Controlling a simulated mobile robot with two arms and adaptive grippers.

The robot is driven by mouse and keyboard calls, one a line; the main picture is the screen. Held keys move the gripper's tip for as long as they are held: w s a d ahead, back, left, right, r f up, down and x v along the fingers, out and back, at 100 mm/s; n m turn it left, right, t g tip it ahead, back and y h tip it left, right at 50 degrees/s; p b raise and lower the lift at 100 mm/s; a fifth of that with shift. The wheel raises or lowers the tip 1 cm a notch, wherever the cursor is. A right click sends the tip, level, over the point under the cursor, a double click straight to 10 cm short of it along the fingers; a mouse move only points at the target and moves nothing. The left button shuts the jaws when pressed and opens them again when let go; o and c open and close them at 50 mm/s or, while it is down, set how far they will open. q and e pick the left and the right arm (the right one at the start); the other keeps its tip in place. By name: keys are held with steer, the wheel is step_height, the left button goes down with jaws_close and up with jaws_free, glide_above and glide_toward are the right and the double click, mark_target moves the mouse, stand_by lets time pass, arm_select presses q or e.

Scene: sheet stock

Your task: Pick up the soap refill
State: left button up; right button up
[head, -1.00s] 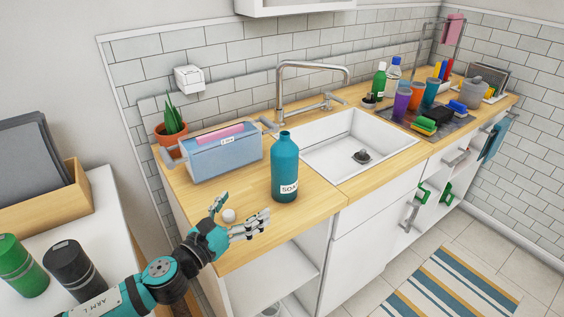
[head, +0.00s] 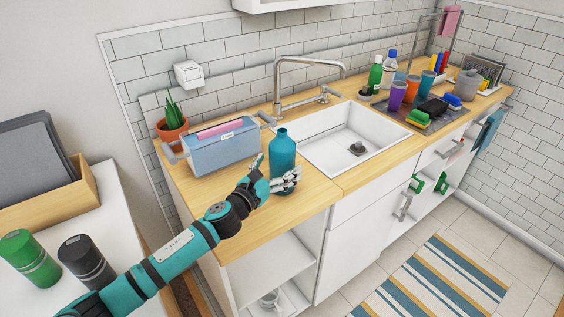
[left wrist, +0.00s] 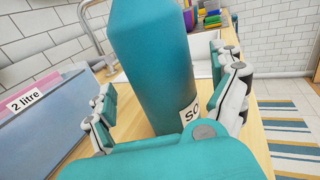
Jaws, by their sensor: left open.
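The soap refill (head: 283,152) is a teal bottle with a partly visible white label, standing upright on the wooden counter left of the sink. My left gripper (head: 272,171) is open at the bottle, with a finger on either side of its body. In the left wrist view the bottle (left wrist: 155,70) rises between the spread fingers of the gripper (left wrist: 165,112). A gap shows between the left finger and the bottle; I cannot tell whether the right finger touches it. The bottle's lower part is partly hidden by the hand. My right gripper is not in view.
A blue box (head: 220,152) labelled "2 litre" stands just left of the bottle, with a potted plant (head: 172,125) behind it. The sink (head: 340,142) and tap (head: 283,85) are to the right. Cups and sponges (head: 418,117) stand beyond the sink.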

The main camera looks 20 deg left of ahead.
arm_select(q)
steer(key=shift+x, duration=1.1)
steer(key=shift+s, duration=0.1)
steer(key=c, duration=1.3)
